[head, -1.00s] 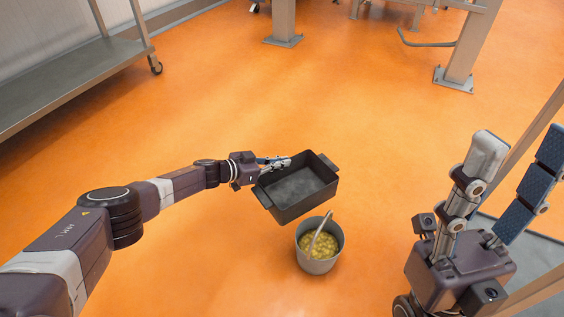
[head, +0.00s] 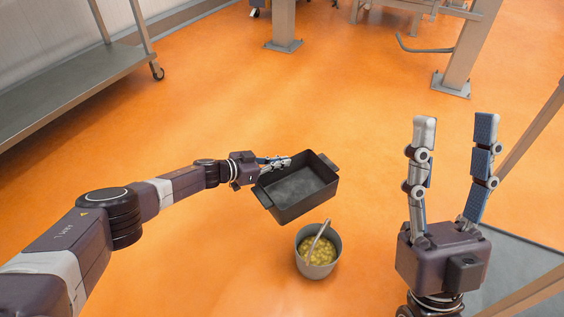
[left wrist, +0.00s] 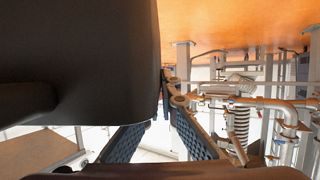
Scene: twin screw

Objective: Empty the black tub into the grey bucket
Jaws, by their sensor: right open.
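The black tub (head: 318,199) is held in the air above the floor, tilted a little, and its inside looks empty. My left gripper (head: 281,162) is shut on its left-back rim; in the left wrist view the tub (left wrist: 80,60) fills the upper left beside the finger pads. The grey bucket (head: 302,271) is below and in front of the tub in the picture. My right gripper (head: 455,118) is open and empty, fingers pointing up, to the right of both.
A metal shelf cart (head: 75,90) stands at the upper left. Metal posts (head: 284,25) stand at the back. A metal frame bar (head: 535,130) and a grey platform (head: 515,262) are at the right. The orange floor around the bucket is clear.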

